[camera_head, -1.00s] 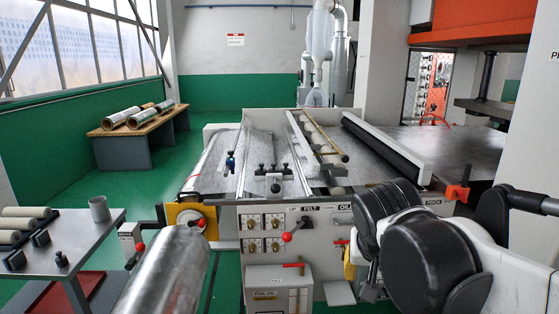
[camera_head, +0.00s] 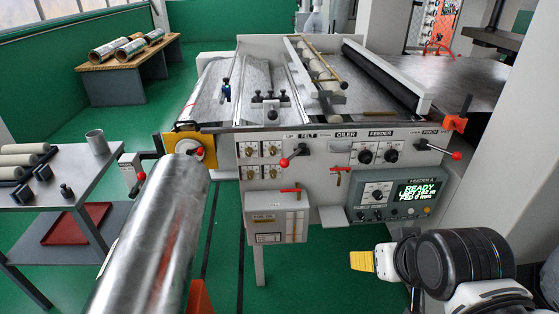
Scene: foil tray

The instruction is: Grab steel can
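A small grey metal can (camera_head: 97,142) stands upright near the far right corner of the grey side table (camera_head: 70,180) on the left. My arm shows at the lower right, far from the can. A yellow piece at its left end looks like part of my gripper (camera_head: 362,261). The fingers cannot be made out, so I cannot tell whether it is open or shut. Nothing is seen held.
A large foil roll (camera_head: 155,240) rises in the foreground between the side table and the machine (camera_head: 310,170).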

